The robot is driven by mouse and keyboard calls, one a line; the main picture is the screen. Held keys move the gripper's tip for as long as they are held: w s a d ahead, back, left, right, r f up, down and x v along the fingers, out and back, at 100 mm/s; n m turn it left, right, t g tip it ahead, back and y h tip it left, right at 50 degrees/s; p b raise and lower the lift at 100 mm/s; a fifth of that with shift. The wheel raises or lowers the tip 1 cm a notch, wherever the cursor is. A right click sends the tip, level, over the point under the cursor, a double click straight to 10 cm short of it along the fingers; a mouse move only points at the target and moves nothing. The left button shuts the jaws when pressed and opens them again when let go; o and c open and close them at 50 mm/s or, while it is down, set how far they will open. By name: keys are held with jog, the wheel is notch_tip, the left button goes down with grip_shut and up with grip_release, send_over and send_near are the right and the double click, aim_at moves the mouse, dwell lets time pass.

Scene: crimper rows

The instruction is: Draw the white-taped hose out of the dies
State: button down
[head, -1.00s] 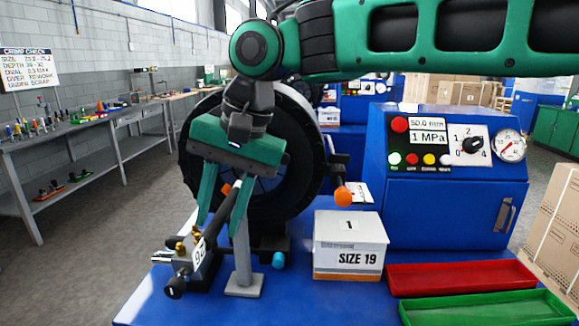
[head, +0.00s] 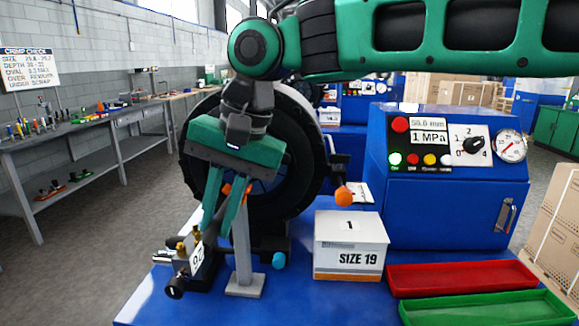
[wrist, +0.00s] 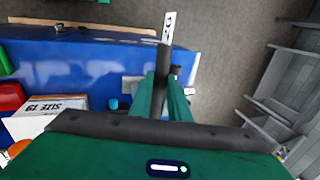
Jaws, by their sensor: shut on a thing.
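The hose, a dark tube (wrist: 164,55), runs between my fingers in the wrist view. A white tag with dark figures (head: 197,257) sits near its outer end, and brass fittings (head: 197,234) show beside it. My gripper (head: 216,235) is shut on the hose, one finger on each side. It also shows in the wrist view (wrist: 166,98). The crimper's black ring head (head: 296,150) stands behind my gripper. The dies and the hose's inner end are hidden behind my gripper, so I cannot tell how deep the hose sits.
A grey post (head: 243,250) on a flat foot stands close right of my fingers. A white SIZE 19 box (head: 348,255), a red tray (head: 460,275) and a green tray (head: 490,308) are further right. The blue control cabinet (head: 450,210) stands behind them.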

jog(key=shift+c, duration=1.9)
grip_release()
jog(key=shift+s, duration=0.1)
jog(key=shift+r, duration=0.1)
jog(key=v, duration=0.6)
jog(key=shift+d+r, duration=0.15)
jog(key=shift+r, duration=0.2)
